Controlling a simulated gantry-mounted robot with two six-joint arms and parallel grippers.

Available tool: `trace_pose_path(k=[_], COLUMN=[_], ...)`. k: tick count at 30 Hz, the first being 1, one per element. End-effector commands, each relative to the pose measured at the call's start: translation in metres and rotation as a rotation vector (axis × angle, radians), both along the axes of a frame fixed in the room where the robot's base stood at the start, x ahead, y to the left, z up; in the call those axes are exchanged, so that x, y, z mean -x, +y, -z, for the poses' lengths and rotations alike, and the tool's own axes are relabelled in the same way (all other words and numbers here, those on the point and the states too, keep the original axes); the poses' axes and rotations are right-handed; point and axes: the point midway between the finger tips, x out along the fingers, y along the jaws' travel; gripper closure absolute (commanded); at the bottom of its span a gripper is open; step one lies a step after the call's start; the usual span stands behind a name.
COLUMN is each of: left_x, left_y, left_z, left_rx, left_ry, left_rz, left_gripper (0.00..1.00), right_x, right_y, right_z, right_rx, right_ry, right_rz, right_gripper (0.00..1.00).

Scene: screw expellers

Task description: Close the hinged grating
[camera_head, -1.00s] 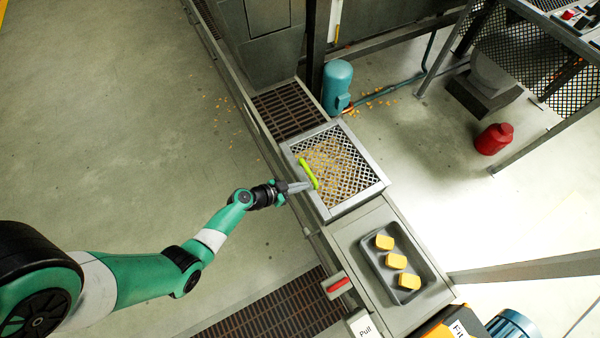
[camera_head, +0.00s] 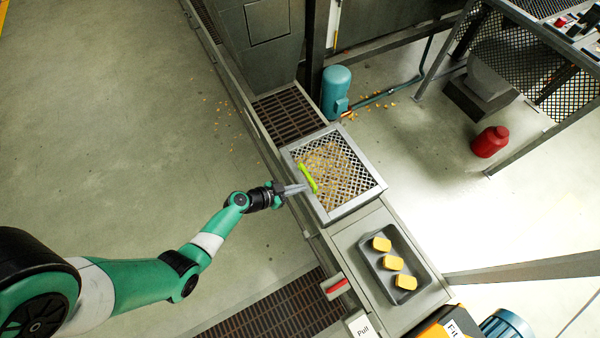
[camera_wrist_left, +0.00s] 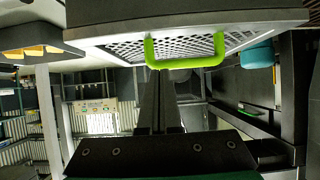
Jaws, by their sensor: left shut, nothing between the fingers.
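The grating (camera_head: 338,168) is a grey-framed mesh panel over the trough, with yellow bits showing beneath it. It looks nearly flat; I cannot tell whether it is fully down. Its lime green handle (camera_head: 308,178) is on the edge nearest my left arm. My left gripper (camera_head: 304,187) is shut and empty, its tips right at the handle; I cannot tell if they touch it. In the left wrist view, which looks upside down, the shut fingers (camera_wrist_left: 161,82) reach to the green handle (camera_wrist_left: 187,63), with the mesh (camera_wrist_left: 185,45) beyond. My right gripper is not in view.
A grey tray (camera_head: 372,274) with yellow blocks sits beside the grating, near a red handle (camera_head: 337,286). A slatted cover (camera_head: 287,115) and teal tank (camera_head: 336,90) are behind. A red can (camera_head: 490,142) stands on the floor.

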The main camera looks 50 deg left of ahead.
Motion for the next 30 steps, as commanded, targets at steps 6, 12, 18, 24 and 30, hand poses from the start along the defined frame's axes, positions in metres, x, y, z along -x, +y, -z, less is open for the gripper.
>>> trace_pose_path(k=[6,12,18,24,30], left_x=[0.046,0.065,0.068,0.068,0.045], left_y=[0.005,0.007,0.007,0.007,-0.005], left_z=[0.048,0.06,0.061,0.061,0.019], left_rx=[0.006,0.004,0.003,0.003,-0.021], left_ry=[0.007,0.005,0.004,0.004,-0.024], left_rz=[-0.007,-0.004,-0.001,-0.001,0.07], left_gripper=[1.0,1.0,1.0,1.0,1.0], right_x=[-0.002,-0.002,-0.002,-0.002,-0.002], right_y=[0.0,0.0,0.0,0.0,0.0], right_z=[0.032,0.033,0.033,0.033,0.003], right_rx=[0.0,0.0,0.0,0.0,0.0], right_ry=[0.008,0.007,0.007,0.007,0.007], right_rz=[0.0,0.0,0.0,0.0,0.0], right_gripper=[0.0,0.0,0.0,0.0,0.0])
